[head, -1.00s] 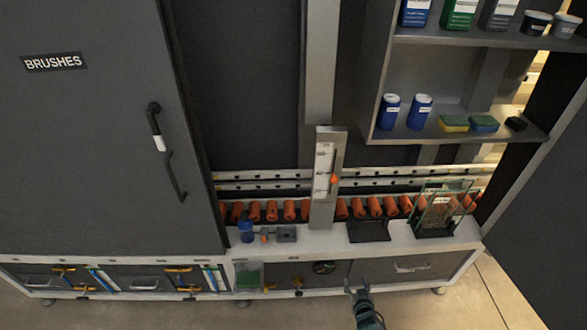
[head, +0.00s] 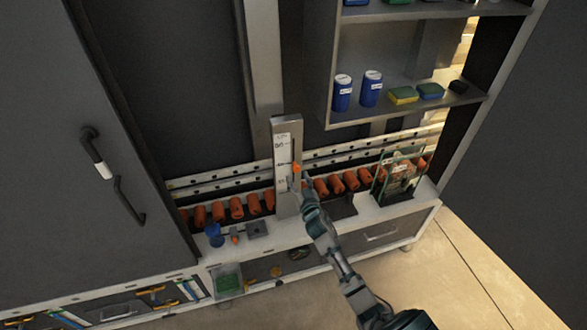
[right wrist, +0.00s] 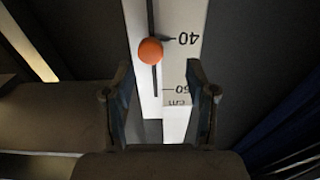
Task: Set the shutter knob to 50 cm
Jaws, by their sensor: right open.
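The shutter knob (head: 297,168) is a small orange ball on the slot of the upright white scale (head: 282,150). In the right wrist view the scale (right wrist: 188,65) is upside down. The knob (right wrist: 151,51) has a small dark pointer at the 40 mark; a further mark, which looks like 60, lies near "cm". My right gripper (head: 303,184) is just below and in front of the knob in the head view. In the wrist view its open fingers (right wrist: 160,82) are apart, with the knob beyond the tips and nothing between them. My left gripper is out of view.
Orange rollers (head: 236,208) line the back of the white ledge (head: 262,240). A blue bottle (head: 214,235) stands on it at left, a glass-plate rack (head: 400,178) at right. A shelf (head: 410,108) with blue cans hangs at upper right. A tall cabinet door (head: 50,180) is at left.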

